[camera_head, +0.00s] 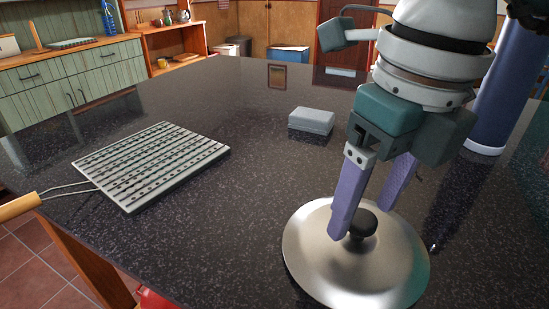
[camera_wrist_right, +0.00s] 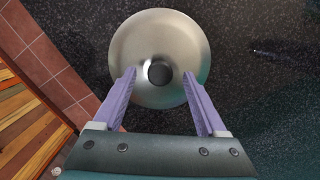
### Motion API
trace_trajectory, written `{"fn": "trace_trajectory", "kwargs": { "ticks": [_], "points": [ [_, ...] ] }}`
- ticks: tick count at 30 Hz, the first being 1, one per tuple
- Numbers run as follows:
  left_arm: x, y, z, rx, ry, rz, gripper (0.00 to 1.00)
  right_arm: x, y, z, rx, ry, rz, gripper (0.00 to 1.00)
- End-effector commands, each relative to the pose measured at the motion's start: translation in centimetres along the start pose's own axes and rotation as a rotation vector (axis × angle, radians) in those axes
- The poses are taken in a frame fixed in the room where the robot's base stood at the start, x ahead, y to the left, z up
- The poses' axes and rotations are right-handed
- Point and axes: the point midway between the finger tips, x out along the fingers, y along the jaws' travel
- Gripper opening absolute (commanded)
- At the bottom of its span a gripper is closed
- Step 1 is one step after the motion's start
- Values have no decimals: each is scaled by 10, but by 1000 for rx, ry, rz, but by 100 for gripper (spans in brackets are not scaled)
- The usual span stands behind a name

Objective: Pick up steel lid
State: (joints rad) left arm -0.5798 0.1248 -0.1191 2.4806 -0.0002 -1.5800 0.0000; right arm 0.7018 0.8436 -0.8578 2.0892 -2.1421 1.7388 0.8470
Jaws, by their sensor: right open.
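The steel lid (camera_head: 318,262) is a round, shiny dome with a dark knob (camera_head: 363,223) on top. It lies on the dark speckled counter at the front right. My right gripper (camera_head: 366,212) is directly over the lid, its purple fingers pointing down and apart near the knob. In the right wrist view the lid (camera_wrist_right: 160,30) fills the upper middle, and its knob (camera_wrist_right: 159,73) lies between the open fingers of the right gripper (camera_wrist_right: 158,76), with gaps on both sides. The left gripper is not seen.
A grill rack (camera_head: 150,160) with a wooden handle lies on the counter (camera_head: 250,215) at left. A small grey box (camera_head: 311,121) sits behind the lid. A tall blue cylinder (camera_head: 507,90) stands at the right. The counter between rack and lid is clear.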

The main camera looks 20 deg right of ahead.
Motion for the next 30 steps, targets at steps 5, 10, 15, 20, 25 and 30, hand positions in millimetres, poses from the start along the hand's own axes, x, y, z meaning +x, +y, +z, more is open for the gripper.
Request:
{"fn": "trace_trajectory", "kwargs": {
  "ticks": [5, 10, 15, 20, 25, 30],
  "points": [
    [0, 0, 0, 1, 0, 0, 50, 11, 0, 0, -2, 0, 0, 75],
    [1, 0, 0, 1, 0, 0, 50, 10, 0, 0, -2, 0, 0, 74],
    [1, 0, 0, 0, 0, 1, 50, 10, 0, 0, -2, 0, 1, 55],
    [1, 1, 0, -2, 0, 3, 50, 10, 0, 0, -2, 0, 1, 36],
    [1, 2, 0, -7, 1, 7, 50, 10, 0, 0, -2, 0, 1, 17],
    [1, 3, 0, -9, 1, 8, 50, 10, 0, 0, -2, -1, 1, 0]
  ]
}}
